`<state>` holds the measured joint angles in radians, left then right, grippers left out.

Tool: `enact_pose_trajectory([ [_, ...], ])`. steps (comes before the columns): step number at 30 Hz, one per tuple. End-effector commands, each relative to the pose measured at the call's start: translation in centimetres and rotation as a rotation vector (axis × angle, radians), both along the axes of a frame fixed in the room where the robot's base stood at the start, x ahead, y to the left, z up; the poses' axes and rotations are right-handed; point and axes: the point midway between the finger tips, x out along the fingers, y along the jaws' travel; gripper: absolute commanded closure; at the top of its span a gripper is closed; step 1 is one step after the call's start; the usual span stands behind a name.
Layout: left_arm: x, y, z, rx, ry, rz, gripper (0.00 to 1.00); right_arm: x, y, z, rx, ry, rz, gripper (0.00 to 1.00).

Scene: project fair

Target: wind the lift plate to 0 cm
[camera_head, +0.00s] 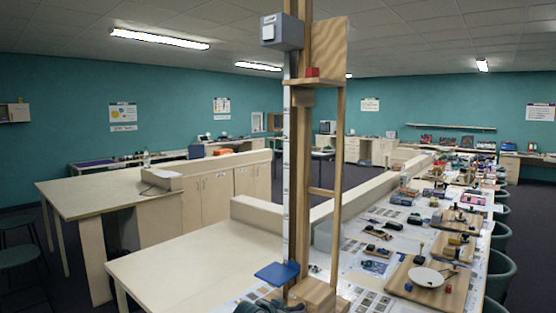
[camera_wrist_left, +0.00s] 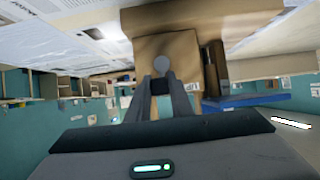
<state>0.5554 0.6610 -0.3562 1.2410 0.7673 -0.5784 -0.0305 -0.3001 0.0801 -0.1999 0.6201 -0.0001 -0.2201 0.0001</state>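A tall wooden lift tower (camera_head: 304,150) stands on the table, with a pale marked scale strip (camera_head: 291,180) down its front. The blue lift plate (camera_head: 277,273) is low on the tower, near the bottom of the strip; its exact reading is too small to tell. It also shows in the left wrist view (camera_wrist_left: 245,102), right of the wooden base (camera_wrist_left: 165,45). My left gripper (camera_head: 262,307) is at the bottom, in front of the base. In the left wrist view its fingers (camera_wrist_left: 161,90) close around a small dark handle, below a round grey knob (camera_wrist_left: 162,65). My right gripper is out of view.
Wooden boards and small parts crowd the table at right, including a board with a white disc (camera_head: 426,277). The pale tabletop (camera_head: 185,265) at left is clear.

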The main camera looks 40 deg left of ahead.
Motion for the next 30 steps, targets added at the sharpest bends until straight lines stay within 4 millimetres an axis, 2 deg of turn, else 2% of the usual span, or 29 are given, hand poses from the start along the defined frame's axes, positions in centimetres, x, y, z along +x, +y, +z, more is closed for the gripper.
enact_pose_trajectory([
  [1,0.0,0.0,0.0,0.000,0.000,0.001,0.69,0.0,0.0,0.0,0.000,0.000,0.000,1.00],
  [3,0.0,0.0,0.0,0.000,0.000,0.001,0.53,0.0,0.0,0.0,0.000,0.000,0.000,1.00],
  [16,-0.3,0.0,0.2,0.000,0.000,0.000,0.53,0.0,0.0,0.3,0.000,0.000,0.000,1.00],
  [28,-2.5,0.2,1.5,0.000,0.002,0.000,0.53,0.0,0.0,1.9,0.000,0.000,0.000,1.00],
  [30,-2.9,0.3,1.5,0.001,0.001,0.000,0.53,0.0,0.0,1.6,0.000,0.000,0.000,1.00],
])
